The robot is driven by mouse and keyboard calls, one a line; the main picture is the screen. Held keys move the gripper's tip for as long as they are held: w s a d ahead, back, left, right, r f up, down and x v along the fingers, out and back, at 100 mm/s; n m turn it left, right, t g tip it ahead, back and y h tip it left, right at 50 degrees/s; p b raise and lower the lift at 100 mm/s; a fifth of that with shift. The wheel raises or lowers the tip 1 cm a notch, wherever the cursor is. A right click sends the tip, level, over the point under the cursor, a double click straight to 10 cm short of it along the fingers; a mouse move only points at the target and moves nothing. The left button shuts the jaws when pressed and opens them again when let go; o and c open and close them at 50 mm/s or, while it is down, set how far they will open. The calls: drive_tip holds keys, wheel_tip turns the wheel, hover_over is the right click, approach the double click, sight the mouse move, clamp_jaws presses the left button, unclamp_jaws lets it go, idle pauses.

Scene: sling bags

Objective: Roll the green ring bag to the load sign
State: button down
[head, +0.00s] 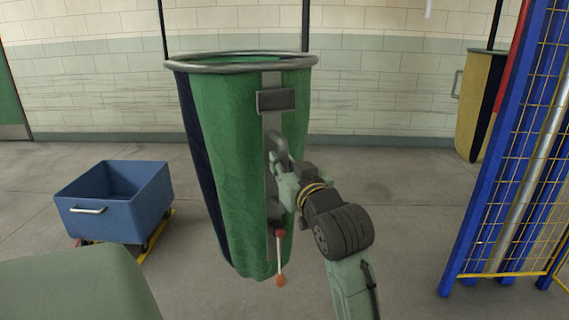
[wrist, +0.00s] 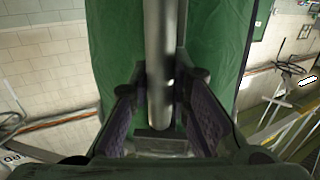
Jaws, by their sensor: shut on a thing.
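The green ring bag (head: 235,150) hangs open-topped from a grey metal ring in the middle of the head view, with a dark navy panel on its left side. A grey label plate and an upright grey handle (head: 271,188) are on its near face. My gripper (head: 279,172) is at this handle. In the wrist view my gripper (wrist: 161,112) has its two fingers on either side of the metal handle bar (wrist: 160,50), shut on it, with green cloth behind. The load sign is not clearly seen; a pale board with partial dark letters (wrist: 14,158) shows at the lower left there.
A blue cart (head: 120,205) stands on the floor left of the bag. A blue post fence with yellow mesh (head: 515,150) stands at the right. A yellow and black bag (head: 478,105) hangs behind it. Bare floor lies between the green bag and the fence.

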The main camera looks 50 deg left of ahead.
drive_tip(key=c, duration=1.5)
unclamp_jaws()
drive_tip(key=shift+d, duration=0.1)
drive_tip(key=shift+s, duration=0.1)
drive_tip(key=shift+d, duration=0.3)
drive_tip(key=v, duration=1.1)
drive_tip(key=shift+s+d, duration=0.1)
drive_tip(key=shift+d, duration=0.05)
